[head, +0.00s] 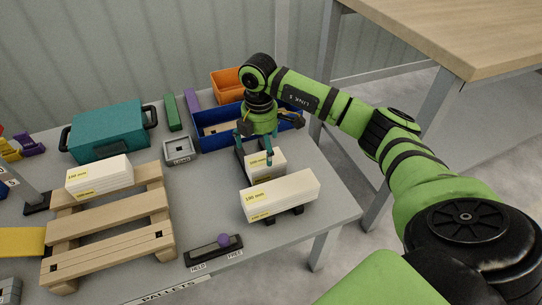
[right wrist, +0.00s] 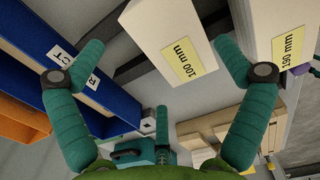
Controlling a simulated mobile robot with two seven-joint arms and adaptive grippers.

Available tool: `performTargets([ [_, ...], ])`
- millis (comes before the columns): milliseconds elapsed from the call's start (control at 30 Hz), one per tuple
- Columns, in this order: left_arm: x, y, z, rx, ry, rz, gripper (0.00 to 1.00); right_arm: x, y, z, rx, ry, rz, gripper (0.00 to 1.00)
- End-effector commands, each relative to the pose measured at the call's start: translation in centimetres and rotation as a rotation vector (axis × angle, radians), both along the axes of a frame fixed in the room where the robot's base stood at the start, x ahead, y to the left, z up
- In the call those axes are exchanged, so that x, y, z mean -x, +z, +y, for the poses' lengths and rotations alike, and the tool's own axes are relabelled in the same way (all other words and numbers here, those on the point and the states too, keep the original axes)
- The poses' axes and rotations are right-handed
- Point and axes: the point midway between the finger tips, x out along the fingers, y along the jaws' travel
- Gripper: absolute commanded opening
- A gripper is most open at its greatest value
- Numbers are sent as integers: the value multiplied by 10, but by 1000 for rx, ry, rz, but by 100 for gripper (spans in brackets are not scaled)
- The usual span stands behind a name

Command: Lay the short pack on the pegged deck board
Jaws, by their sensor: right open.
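The short pack (head: 266,165), a white block with a yellow 100 mm label, lies at the right of the grey table. In the right wrist view, this pack (right wrist: 163,35) shows between the spread fingers. My right gripper (head: 255,155) is open just above it, its fingers around its sides; contact cannot be told. A wooden pallet (head: 92,216) stands at left. Its front deck board (head: 105,252) has a small dark square near each end, seemingly the pegs, and is bare. Another white labelled pack (head: 100,175) lies on the pallet's back boards. My left gripper is not in view.
A long 190 mm pack (head: 280,195) lies on dark supports right in front of the short pack. A blue bin (head: 212,142) stands close behind. A purple knob (head: 224,240) sits on a slide marked HELD and FREE, nearer FREE. A teal case (head: 108,132) stands behind the pallet.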

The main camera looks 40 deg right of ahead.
Motion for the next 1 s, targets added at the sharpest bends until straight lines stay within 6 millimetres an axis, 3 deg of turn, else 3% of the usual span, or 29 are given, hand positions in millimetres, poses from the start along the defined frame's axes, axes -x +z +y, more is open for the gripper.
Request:
performTargets([
  [400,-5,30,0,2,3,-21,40,7,-57,-5,-2,2,3,100],
  [733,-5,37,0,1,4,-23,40,7,-64,-4,-2,3,1,100],
  [767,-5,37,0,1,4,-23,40,7,-64,-4,-2,3,1,92],
  [800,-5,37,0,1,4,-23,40,7,-64,-4,-2,3,1,76],
  [900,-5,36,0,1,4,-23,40,7,-64,-4,-2,3,1,40],
  [1000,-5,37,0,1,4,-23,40,7,-63,-4,-3,3,0,40],
])
